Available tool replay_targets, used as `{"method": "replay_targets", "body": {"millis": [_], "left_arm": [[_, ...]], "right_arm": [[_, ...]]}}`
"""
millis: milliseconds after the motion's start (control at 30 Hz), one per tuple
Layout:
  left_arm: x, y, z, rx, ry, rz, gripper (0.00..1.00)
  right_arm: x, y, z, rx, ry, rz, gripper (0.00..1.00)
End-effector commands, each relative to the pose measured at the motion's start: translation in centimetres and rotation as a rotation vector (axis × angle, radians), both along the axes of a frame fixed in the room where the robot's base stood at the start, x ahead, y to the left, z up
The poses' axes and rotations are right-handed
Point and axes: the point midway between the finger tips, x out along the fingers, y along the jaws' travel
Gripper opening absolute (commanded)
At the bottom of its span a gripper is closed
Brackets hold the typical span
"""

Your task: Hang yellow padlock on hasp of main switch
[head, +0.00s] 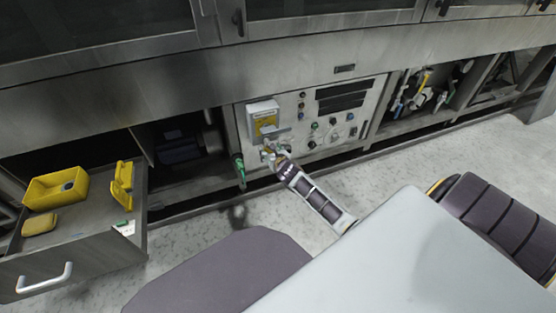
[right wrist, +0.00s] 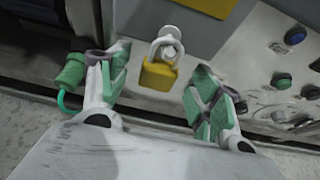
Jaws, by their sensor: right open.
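The yellow padlock (right wrist: 159,75) is upright, with its silver shackle around a pale tab (right wrist: 172,32) below the grey main switch box; it appears to hang there, though the exact fit of the shackle is hard to tell. The main switch (head: 263,118) is a grey box with a yellow plate on the control panel. My right gripper (right wrist: 160,70) is open, with one green-padded finger on each side of the padlock and visible gaps to both. In the head view, my right gripper (head: 272,154) is at the panel just below the switch. My left gripper is not in view.
A green connector (right wrist: 71,72) with a green cord is left of my right gripper. Buttons and knobs (head: 312,130) cover the panel to the right. An open drawer (head: 85,243) at left holds a yellow box (head: 45,188) and other yellow items. Grey floor lies in front.

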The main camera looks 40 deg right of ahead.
Motion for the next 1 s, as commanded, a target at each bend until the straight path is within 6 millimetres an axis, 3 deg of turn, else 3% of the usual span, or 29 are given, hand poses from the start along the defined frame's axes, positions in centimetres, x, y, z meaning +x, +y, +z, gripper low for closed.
{"method": "replay_targets", "body": {"millis": [1000], "left_arm": [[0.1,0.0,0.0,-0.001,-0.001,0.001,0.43]], "right_arm": [[-8.1,1.9,3.5,0.000,0.000,0.001,0.64]]}}
